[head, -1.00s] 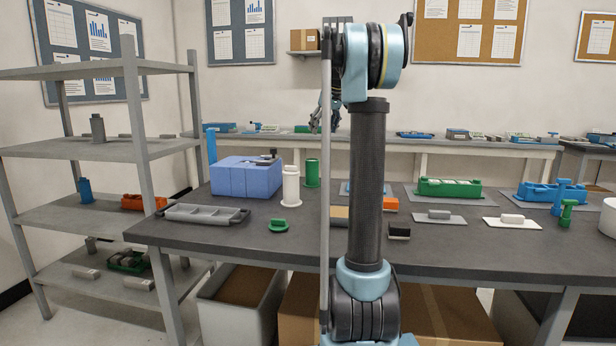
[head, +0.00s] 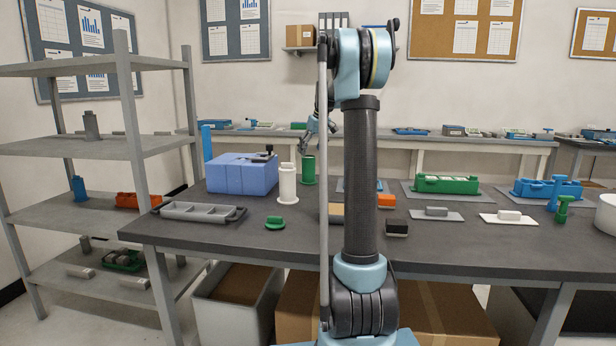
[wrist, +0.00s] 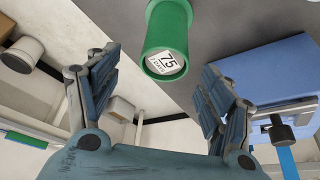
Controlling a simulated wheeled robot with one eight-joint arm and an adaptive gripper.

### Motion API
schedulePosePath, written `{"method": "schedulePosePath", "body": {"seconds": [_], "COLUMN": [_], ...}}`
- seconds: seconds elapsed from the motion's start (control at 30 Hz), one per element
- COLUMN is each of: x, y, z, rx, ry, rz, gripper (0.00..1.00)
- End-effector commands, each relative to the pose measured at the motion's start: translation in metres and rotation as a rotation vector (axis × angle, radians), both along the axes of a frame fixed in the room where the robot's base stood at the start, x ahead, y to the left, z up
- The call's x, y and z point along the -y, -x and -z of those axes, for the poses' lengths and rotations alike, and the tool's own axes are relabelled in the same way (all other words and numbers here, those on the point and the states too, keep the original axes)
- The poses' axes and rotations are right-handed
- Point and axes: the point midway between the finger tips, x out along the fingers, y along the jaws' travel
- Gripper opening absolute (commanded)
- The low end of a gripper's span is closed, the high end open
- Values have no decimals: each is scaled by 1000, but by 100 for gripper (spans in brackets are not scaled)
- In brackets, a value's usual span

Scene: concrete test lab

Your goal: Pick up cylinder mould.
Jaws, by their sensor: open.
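An upright green cylinder mould (head: 308,169) with a base flange stands near the back of the dark table, right of the blue block. In the wrist view the green cylinder (wrist: 167,30) lies between and beyond the fingers, with a white "75" label in its open end. My gripper (head: 314,148) hangs behind and above it in the head view, partly hidden by my arm. In the wrist view my gripper (wrist: 162,72) is open, its blue fingers spread apart and empty. A white flanged cylinder (head: 287,184) stands in front of the green one.
The blue block (head: 240,174) with a dark clamp sits left of the cylinders. A grey tray (head: 196,211) and a small green cap (head: 275,223) lie in front. A grey shelf rack (head: 132,145) stands at the left. A back bench (head: 440,140) runs along the wall.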

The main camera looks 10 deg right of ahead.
Motion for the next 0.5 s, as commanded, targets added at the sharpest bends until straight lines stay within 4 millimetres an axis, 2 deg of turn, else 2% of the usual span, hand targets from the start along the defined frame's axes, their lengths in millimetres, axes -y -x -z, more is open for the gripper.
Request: {"method": "schedulePosePath", "body": {"seconds": [0.17, 0.5], "x": [-3, -12], "y": [-3, -14], "z": [10, 47], "rx": [0, 0], "ry": [0, 0], "rz": [0, 0], "gripper": [74, 74]}}
